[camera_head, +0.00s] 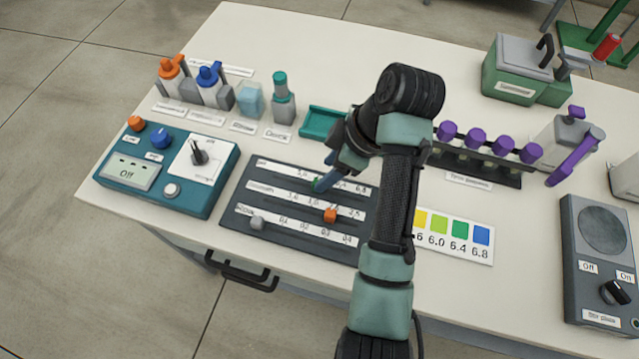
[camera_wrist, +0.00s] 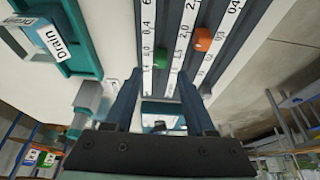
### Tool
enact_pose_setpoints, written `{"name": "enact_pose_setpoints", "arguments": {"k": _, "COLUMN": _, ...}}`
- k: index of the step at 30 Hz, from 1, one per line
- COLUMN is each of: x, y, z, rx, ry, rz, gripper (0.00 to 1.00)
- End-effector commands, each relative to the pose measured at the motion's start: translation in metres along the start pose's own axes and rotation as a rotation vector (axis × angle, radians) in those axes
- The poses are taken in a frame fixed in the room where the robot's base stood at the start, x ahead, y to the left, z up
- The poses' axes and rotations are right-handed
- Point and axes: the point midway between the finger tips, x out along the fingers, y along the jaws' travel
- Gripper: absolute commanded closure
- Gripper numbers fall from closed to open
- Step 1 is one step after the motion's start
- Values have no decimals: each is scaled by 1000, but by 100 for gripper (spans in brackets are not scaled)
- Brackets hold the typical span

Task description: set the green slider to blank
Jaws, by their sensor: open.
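The green slider (camera_head: 317,184) is a small block on the top row of the dark slider panel (camera_head: 283,228), near the middle of that row. In the wrist view the green slider (camera_wrist: 160,57) shows just beyond my fingertips, roughly between their lines. My gripper (camera_wrist: 158,86) is open and empty, with its two blue fingers apart. In the head view my gripper (camera_head: 328,181) is over the top row beside the green slider, and my arm covers the panel's right part. I cannot tell whether a finger touches the slider. The blank mark cannot be made out.
An orange slider (camera_head: 330,215) sits on the middle row and a grey slider (camera_head: 257,223) at the left of the bottom row. A teal tray (camera_head: 318,122) stands behind the panel, a teal control box (camera_head: 170,168) to its left, and a colour chart (camera_head: 462,237) to its right.

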Motion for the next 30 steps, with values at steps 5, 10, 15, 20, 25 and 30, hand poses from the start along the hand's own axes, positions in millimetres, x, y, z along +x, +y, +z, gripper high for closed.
{"name": "enact_pose_setpoints", "arguments": {"k": 5, "x": 30, "y": -1, "z": 0, "rx": 0, "ry": -1, "rz": -6, "gripper": 45}}
{"name": "enact_pose_setpoints", "arguments": {"k": 10, "x": 43, "y": -1, "z": 0, "rx": 0, "ry": -1, "rz": -4, "gripper": 45}}
{"name": "enact_pose_setpoints", "arguments": {"k": 15, "x": 45, "y": -1, "z": 0, "rx": 0, "ry": -1, "rz": -3, "gripper": 45}}
{"name": "enact_pose_setpoints", "arguments": {"k": 20, "x": 45, "y": -1, "z": 0, "rx": 0, "ry": -1, "rz": -3, "gripper": 47}}
{"name": "enact_pose_setpoints", "arguments": {"k": 25, "x": 44, "y": -1, "z": 0, "rx": 0, "ry": -1, "rz": -3, "gripper": 77}}
{"name": "enact_pose_setpoints", "arguments": {"k": 30, "x": 44, "y": -1, "z": 0, "rx": 0, "ry": -1, "rz": -3, "gripper": 100}}
